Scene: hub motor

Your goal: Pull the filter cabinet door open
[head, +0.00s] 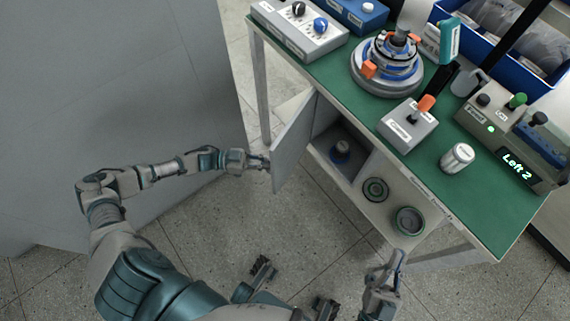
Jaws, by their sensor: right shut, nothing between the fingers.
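The filter cabinet door (294,140) is a light grey panel under the green-topped bench. It stands swung open toward the left, and the inside of the cabinet (348,135) shows. My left gripper (264,162) is at the door's outer face near its free edge. It seems to touch the door or a handle there, but its fingers are too small and partly hidden to tell their state. My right gripper (386,268) is shut and empty, low in front of the bench, below the shelf and apart from the door.
A blue-and-grey part (340,151) stands in the cabinet. The bench top (495,215) holds a hub motor (387,63), control boxes and a can (457,158). A grey wall (110,90) is at left.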

